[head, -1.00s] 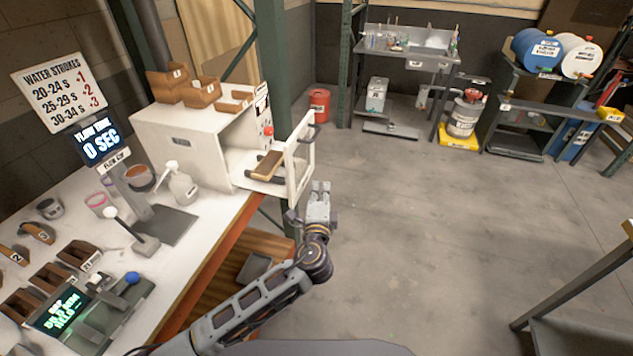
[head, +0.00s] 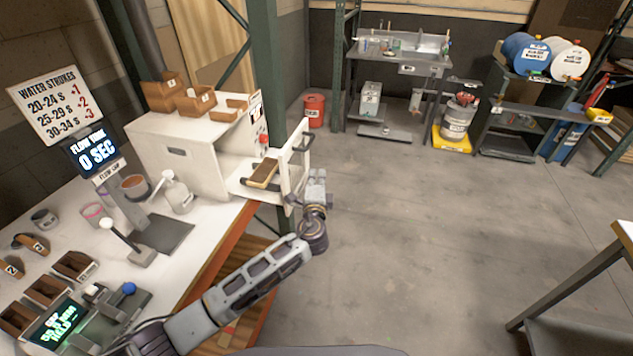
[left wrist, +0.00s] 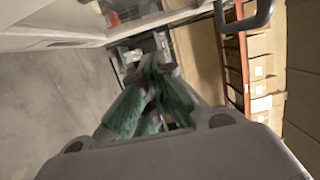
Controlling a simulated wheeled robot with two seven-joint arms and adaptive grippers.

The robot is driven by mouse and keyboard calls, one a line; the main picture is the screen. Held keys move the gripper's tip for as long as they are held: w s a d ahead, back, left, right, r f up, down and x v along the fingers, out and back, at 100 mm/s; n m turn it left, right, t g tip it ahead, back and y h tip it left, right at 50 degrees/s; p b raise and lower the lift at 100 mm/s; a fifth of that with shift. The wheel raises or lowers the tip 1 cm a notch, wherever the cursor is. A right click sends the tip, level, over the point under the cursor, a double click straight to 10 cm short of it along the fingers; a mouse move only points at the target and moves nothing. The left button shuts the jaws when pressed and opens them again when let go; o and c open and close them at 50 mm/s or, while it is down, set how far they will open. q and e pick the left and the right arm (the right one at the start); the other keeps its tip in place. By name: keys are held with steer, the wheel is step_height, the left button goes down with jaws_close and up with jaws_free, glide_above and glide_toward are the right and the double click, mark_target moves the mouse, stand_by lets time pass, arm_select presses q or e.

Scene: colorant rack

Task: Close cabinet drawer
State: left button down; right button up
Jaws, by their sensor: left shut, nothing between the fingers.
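The white cabinet (head: 178,153) stands on the workbench. Its drawer is pulled out to the right, with a brown block (head: 263,174) on it and the white drawer front (head: 295,170) apart from the cabinet. A dark handle (head: 306,140) is on the front's outer side. My left gripper (head: 317,178) is just right of the drawer front, shut and empty; whether it touches is unclear. In the left wrist view, its green-padded fingers (left wrist: 150,85) are together, below a white panel, with the dark handle (left wrist: 252,15) at the upper right. My right gripper is not in view.
Brown bins (head: 195,97) sit on top of the cabinet. A green post (head: 265,60) rises behind the cabinet. The floor to the right is open.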

arm_select(q)
steer(key=a, duration=0.1)
steer(key=w+a+p, duration=0.1)
steer(key=w+a, duration=0.1)
steer(key=shift+a, duration=0.35)
steer(key=shift+a, duration=0.1)
stand_by(0.3)
steer(key=w+a, duration=0.2)
steer(key=a, duration=0.4)
steer(key=w+a+b, duration=0.1)
steer(key=w+a, duration=0.1)
steer(key=a, duration=0.5)
steer(key=w+a+b, duration=0.1)
steer(key=w+a, duration=0.1)
steer(key=a, duration=0.5)
steer(key=shift+w+a, duration=0.15)
steer(key=shift+w, duration=0.1)
steer(key=shift+a, duration=0.15)
steer(key=shift+r, duration=0.1)
